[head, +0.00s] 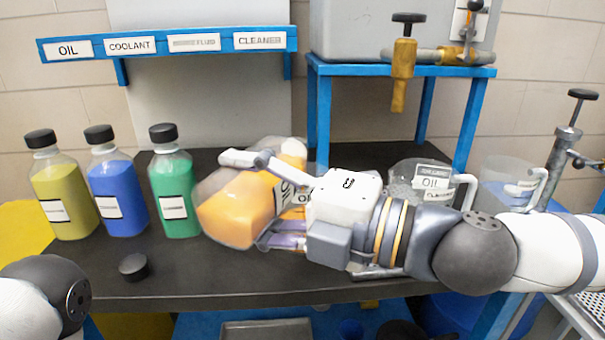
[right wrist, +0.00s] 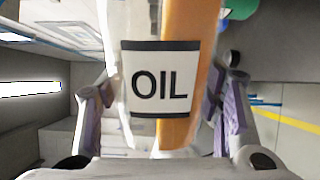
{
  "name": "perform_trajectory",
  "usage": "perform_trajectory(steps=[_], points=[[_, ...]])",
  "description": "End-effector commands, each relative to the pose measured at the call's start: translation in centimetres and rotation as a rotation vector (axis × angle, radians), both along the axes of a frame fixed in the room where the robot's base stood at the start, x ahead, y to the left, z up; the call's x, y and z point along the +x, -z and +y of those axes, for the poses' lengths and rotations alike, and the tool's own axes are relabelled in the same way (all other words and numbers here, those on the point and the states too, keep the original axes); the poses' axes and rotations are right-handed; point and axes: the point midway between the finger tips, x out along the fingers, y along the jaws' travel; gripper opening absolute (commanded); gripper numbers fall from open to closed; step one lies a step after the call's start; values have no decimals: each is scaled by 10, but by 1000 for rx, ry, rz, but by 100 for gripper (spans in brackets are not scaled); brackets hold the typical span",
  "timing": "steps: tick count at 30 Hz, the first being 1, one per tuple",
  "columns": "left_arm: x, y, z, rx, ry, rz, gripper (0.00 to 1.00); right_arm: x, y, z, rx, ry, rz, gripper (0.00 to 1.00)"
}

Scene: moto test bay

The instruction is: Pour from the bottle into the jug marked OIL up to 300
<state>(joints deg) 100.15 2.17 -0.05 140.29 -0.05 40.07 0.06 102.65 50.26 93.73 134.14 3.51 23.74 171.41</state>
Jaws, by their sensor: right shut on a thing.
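My right gripper (head: 262,200) is shut on a clear bottle (head: 235,212) of orange liquid. The bottle is strongly tilted, above the dark bench, left of the jug. In the right wrist view the bottle (right wrist: 178,60) stands between the purple finger pads, with an OIL label facing the camera. The gripper hides part of the bottle, and I cannot make out its mouth. The jug marked OIL (head: 402,178) stands behind my right forearm, its lower part hidden. Its fill level and graduations cannot be read. My left gripper is out of view.
Bottles of yellow (head: 62,200), blue (head: 118,198) and green (head: 175,195) liquid stand capped at left. A loose black cap (head: 133,266) lies in front. A CLEANER jug (head: 505,180) stands at right, near a metal clamp stand (head: 562,150). A labelled blue shelf (head: 170,45) hangs behind.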

Motion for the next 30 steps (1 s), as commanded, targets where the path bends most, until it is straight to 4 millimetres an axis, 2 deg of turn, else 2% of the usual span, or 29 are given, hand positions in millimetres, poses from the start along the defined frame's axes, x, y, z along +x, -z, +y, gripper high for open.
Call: perform_trajectory(steps=[30], points=[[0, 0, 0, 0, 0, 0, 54, 0, -2, 0, 15, 0, 22, 11]])
